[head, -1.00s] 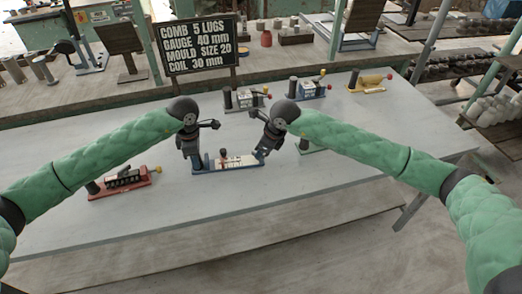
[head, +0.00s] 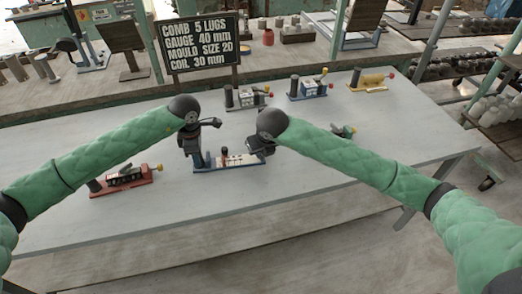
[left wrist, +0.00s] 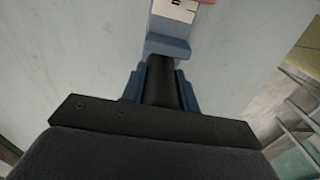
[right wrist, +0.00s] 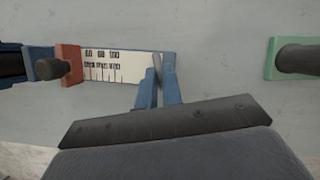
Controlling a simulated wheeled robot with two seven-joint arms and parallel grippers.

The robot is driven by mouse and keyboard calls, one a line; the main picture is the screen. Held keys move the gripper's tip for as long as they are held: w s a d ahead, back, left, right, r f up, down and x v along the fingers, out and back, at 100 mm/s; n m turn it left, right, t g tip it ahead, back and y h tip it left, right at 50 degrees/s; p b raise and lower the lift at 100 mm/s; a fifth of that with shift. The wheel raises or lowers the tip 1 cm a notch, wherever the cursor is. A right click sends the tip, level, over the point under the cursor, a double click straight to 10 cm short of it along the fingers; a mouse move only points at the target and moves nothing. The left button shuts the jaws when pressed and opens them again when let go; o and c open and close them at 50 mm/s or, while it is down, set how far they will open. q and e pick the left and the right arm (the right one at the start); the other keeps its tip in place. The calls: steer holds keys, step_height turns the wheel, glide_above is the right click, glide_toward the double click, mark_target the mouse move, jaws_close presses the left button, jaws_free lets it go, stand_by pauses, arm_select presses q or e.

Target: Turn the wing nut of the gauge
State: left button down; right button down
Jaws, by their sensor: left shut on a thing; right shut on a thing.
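The gauge (head: 230,168) at the table's middle has a blue base, a white scale plate and a red slider with a dark knob, seen closer in the right wrist view (right wrist: 68,68). My left gripper (head: 192,158) is shut on the dark upright post at its left end, which shows between the blue fingers in the left wrist view (left wrist: 162,82). My right gripper (head: 262,152) is at the gauge's right end. Its fingers (right wrist: 160,88) close on a thin grey piece (right wrist: 157,66), apparently the wing nut; its shape is mostly hidden.
A red gauge (head: 122,183) stands left. Several other gauges stand towards the back, including a yellow one (head: 370,84). A green one (head: 343,131) is partly behind my right arm. A sign (head: 200,48) reads "GAUGE 40 mm". The table's front (head: 200,217) is clear.

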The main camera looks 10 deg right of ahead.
stand_by(0.4)
steer(key=c, duration=1.5)
jaws_free()
steer(key=shift+c, duration=0.2)
steer(key=v, duration=1.2)
arm_select(q)
steer(key=c, duration=1)
jaws_free()
